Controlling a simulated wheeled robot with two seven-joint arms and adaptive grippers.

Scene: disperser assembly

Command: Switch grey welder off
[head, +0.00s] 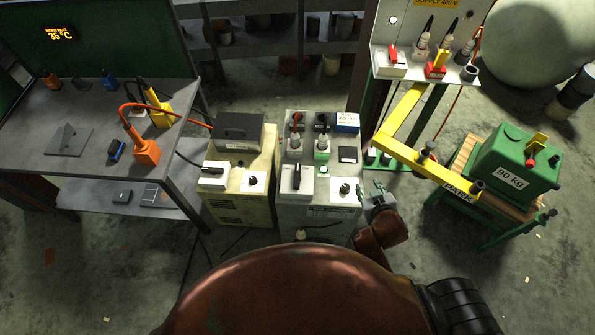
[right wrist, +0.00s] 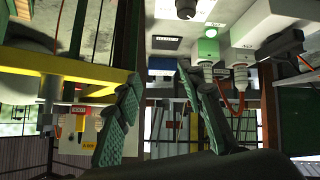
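The grey welder (head: 320,218) stands in the middle of the head view, right of a cream welder. Its light top carries a black lever switch (head: 297,177) on a white plate and a round black knob (head: 344,188) to the right. The knob seems to show at the top of the right wrist view (right wrist: 187,8). My right gripper (head: 374,190) is beside the right edge of the grey welder, close to the knob but apart from it. In the right wrist view its two green-padded fingers (right wrist: 158,76) are spread with nothing between them. My left gripper is out of view.
The cream welder (head: 238,208) has its own white switch plates. A yellow arm (head: 430,172) marked PARK reaches over the floor on the right, near the green 90 kg box (head: 515,162). A grey workbench (head: 90,160) stands left. A supply panel (head: 408,68) stands behind.

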